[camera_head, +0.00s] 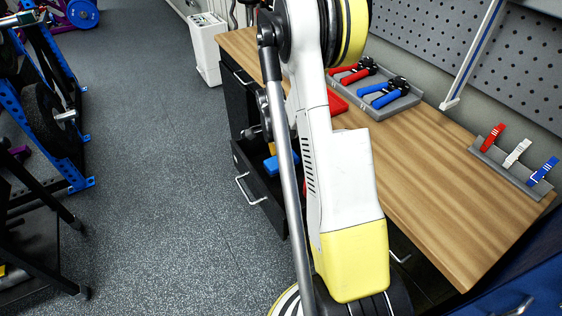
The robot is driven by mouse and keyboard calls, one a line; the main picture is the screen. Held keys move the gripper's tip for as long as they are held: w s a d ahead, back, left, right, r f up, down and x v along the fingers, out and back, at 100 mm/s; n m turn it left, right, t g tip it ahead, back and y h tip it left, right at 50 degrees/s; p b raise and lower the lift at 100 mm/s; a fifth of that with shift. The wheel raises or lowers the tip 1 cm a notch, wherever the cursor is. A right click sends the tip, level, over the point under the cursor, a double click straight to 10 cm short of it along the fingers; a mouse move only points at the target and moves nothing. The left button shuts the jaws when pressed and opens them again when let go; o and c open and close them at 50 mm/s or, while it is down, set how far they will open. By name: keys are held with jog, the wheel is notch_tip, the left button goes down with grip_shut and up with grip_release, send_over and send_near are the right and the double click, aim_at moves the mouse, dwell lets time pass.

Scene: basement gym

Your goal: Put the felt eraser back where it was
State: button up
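No felt eraser can be clearly made out. My white and yellow arm crosses the middle of the view and hides part of the workbench (455,222) and the open drawer. My gripper (262,130) shows only in part, left of my arm, above the open black drawer (249,170). Its fingers are too small and covered to tell whether they are open or hold anything. A blue item (271,164) lies in the drawer, with something yellow near it. A red flat item (337,103) lies on the bench, partly behind my arm.
A grey tray (408,104) holds red and blue hand grips. A grey rack (493,156) holds red, white and blue clips near the bench's right end. A pegboard (480,50) stands behind. Gym equipment (50,100) stands at left; the floor between is clear.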

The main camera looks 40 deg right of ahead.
aim_at(277, 161)
jog(key=shift+r, duration=0.1)
jog(key=o, duration=1.1)
notch_tip(277, 161, up, 12)
jog(key=a+p, duration=0.2)
jog(key=p, duration=0.3)
jog(key=a+r+n+t, duration=0.2)
jog(key=a+r+n, duration=0.4)
jog(key=a+r, duration=0.3)
jog(key=s+a+r+n+t, duration=0.2)
jog(key=s+a+r+n, duration=0.2)
jog(key=a, duration=0.5)
jog(key=s+a+r+n+t+y, duration=0.1)
jog(key=s+a+r+n+t, duration=0.2)
jog(key=s+a+n, duration=0.4)
jog(key=a+n, duration=0.2)
jog(key=n, duration=0.1)
jog(key=shift+s+r+n+t, duration=0.3)
jog(key=shift+s+r+n, duration=0.05)
jog(key=shift+s+n, duration=0.05)
jog(key=shift+a, duration=0.1)
